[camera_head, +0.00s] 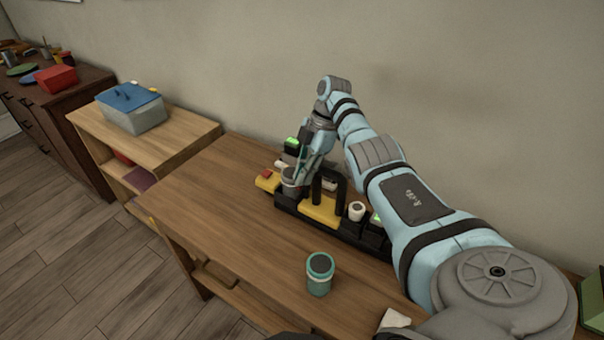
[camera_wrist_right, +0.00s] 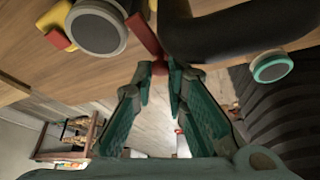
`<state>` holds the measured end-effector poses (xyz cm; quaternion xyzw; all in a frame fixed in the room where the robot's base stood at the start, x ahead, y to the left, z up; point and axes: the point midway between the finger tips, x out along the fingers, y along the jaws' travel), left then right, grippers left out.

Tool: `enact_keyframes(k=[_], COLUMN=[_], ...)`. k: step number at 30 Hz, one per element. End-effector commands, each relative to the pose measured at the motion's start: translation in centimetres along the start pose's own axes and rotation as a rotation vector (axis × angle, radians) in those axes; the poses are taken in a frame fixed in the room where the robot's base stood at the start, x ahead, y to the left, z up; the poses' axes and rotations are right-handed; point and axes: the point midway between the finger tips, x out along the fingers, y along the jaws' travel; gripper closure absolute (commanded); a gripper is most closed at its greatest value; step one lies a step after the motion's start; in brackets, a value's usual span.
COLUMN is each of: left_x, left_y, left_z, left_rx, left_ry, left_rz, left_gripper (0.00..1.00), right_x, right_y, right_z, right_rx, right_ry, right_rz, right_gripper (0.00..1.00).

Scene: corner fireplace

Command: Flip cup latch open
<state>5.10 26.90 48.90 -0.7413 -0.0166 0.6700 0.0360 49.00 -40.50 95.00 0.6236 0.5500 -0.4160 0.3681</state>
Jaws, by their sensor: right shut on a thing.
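A black board with yellow panels (camera_head: 322,211) lies along the back of the table. My right gripper (camera_head: 302,172) reaches down over its left part. In the right wrist view the teal fingers of my right gripper (camera_wrist_right: 158,76) close at their tips on the end of a thin red lever (camera_wrist_right: 146,33). I cannot tell whether the lever is the cup latch. In the head view the gripper hides the lever. My left gripper is out of view.
A black arched handle (camera_wrist_right: 225,32) is close to the right of my fingers. A white knob (camera_head: 356,211) is on the board. A teal cup with a dark top (camera_head: 320,273) stands on the table's front part. The wooden table (camera_head: 220,205) is clear at left.

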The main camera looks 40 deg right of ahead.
Motion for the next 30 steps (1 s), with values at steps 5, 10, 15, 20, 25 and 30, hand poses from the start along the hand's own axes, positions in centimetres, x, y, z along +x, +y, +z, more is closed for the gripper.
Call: enact_keyframes(k=[5, 10, 15, 20, 25, 30], left_x=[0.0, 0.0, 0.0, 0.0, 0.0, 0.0], left_y=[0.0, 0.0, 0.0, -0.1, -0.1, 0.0], left_z=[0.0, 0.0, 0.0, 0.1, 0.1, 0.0], left_rx=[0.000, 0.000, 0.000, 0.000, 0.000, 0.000], left_ry=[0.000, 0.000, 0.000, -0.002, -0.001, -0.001], left_rz=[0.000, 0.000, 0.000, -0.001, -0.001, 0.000], left_gripper=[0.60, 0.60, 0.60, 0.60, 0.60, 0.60], right_x=[0.2, 0.1, 0.1, -0.7, -4.3, -7.0], right_y=[-0.2, -0.1, -0.1, 0.0, 0.1, 0.0], right_z=[0.1, 0.1, 0.1, 0.1, 0.0, 0.0], right_rx=[0.003, 0.003, 0.002, 0.002, 0.003, 0.003], right_ry=[-0.001, -0.001, -0.001, -0.001, 0.000, 0.001], right_rz=[-0.007, -0.005, -0.002, 0.000, 0.002, -0.001], right_gripper=[0.85, 0.64, 0.64, 0.64, 0.64, 0.64])
